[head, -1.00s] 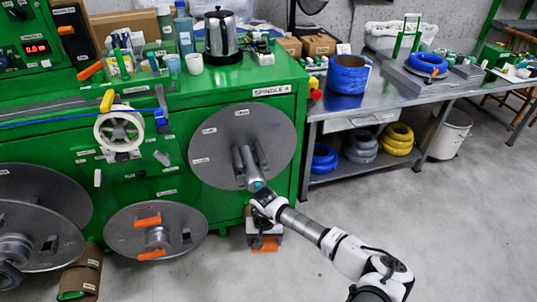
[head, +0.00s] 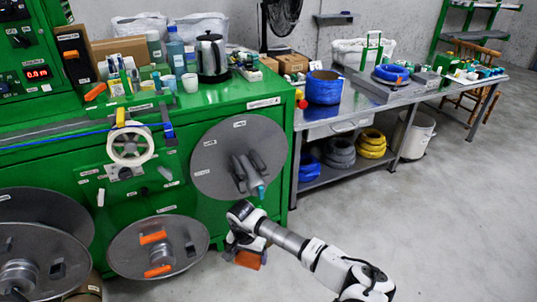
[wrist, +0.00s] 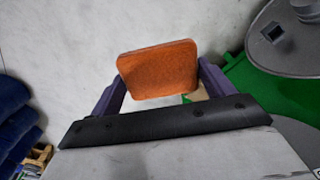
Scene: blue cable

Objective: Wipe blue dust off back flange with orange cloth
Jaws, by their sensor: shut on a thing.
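My gripper (head: 243,249) hangs low in front of the green machine, below the large grey flange (head: 214,169) on the right spindle. It is shut on the orange cloth (head: 247,260). In the wrist view the cloth (wrist: 160,72) looks like a flat, rounded square pad between the two dark purple fingers (wrist: 160,92). The cloth is apart from the flange. The flange carries small white labels, too small to read, and a grey hub with prongs and a blue tip (head: 261,191). I cannot make out blue dust on its face.
Another grey disc (head: 125,250) with orange handles sits lower left on the machine (head: 100,190). A steel bench (head: 340,115) with cable coils stands to the right. The wrist view shows part of a grey disc (wrist: 290,45) at right. Floor (head: 440,230) at right is clear.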

